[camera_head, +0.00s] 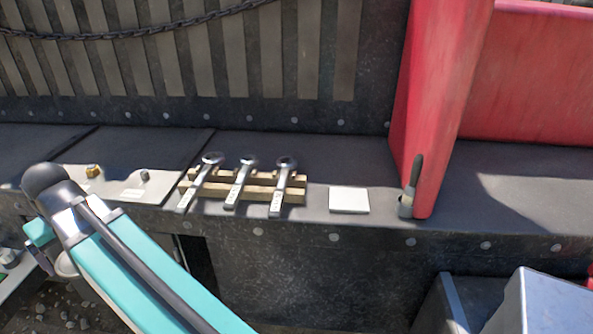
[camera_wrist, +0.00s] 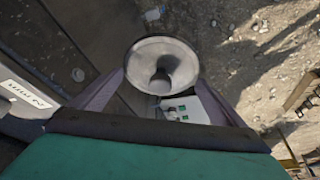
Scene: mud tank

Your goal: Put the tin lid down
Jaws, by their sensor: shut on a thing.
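A dark ledge (camera_head: 330,150) carries several things: three spanners (camera_head: 238,185) on a wooden rack (camera_head: 262,187), a white square plate (camera_head: 349,200), a dark-handled brush-like tool (camera_head: 411,187) by a red post (camera_head: 440,100), and a brass nut (camera_head: 94,171). Stony ground (camera_wrist: 255,60) lies below.

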